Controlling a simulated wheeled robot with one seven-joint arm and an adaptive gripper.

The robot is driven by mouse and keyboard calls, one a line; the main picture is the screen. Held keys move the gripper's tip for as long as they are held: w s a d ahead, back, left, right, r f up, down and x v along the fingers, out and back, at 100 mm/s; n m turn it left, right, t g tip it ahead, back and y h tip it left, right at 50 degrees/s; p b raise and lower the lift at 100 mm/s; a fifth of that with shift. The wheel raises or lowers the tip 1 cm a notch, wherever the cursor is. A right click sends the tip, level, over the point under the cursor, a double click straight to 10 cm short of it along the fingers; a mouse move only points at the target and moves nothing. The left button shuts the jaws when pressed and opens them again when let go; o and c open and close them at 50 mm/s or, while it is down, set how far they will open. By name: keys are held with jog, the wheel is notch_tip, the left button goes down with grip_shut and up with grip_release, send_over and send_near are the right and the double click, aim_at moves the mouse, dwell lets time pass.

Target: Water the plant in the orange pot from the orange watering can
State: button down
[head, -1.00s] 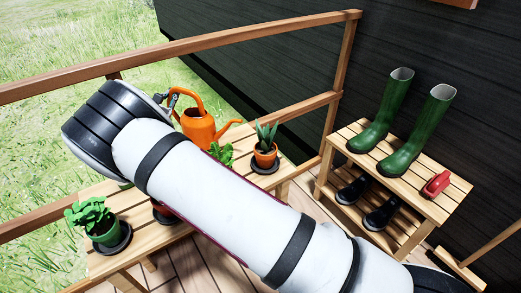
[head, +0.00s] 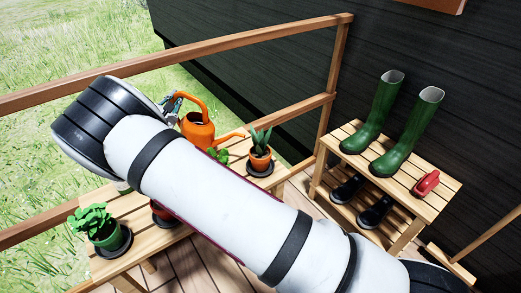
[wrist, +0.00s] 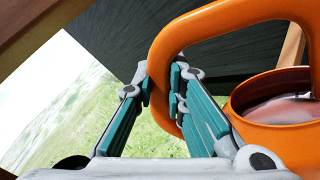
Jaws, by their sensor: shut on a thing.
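The orange watering can (head: 198,132) is upright, its spout pointing right toward the plant in the orange pot (head: 260,162). The spout tip shows just left of that plant's spiky leaves, apart from them. My gripper (head: 174,103) is shut on the can's handle. In the wrist view my gripper's teal fingers (wrist: 163,88) are on either side of the orange handle (wrist: 158,62), and the can's open top with liquid-like contents (wrist: 280,105) is at right. My arm hides the can's lower part, so I cannot tell whether it touches the bench.
The slatted plant bench (head: 130,207) also holds a green pot (head: 105,236), a small leafy plant (head: 218,155) and a partly hidden reddish pot (head: 160,212). A wooden railing (head: 250,42) runs behind. Green boots (head: 405,140) stand on a rack at right by the dark wall.

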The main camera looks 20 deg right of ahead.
aim_at(179, 95)
jog(key=shift+s+d+r+p, duration=0.25)
jog(key=shift+d+r+p, duration=0.05)
jog(key=shift+r+p, duration=0.1)
jog(key=shift+s+d+r+m+p, duration=0.5)
jog(key=shift+d+r+m+p, duration=0.1)
jog(key=shift+r+m+p, duration=0.1)
jog(key=shift+s+d+r+p, duration=0.15)
jog(key=shift+d+r+p, duration=0.1)
jog(key=shift+r+p, duration=0.15)
jog(key=shift+s+d+r+m+p, duration=0.2)
jog(key=shift+d+r+m+p, duration=0.1)
jog(key=shift+r+p, duration=0.25)
dwell(1.0)
jog(key=w+a+f+n+b, duration=0.1)
jog(key=b, duration=0.1)
jog(key=w+a+f+n+b, duration=0.1)
jog(key=a+f+b, duration=0.1)
jog(key=w+a+f+n+b, duration=0.1)
jog(key=f+b, duration=0.1)
jog(key=shift+w+a+f, duration=0.25)
jog(key=shift+w, duration=0.05)
jog(key=shift+w+a+f+n+g+b, duration=0.35)
jog(key=shift+w+a+n+b, duration=0.15)
jog(key=shift+a+n+b, duration=0.25)
jog(key=shift+d, duration=0.1)
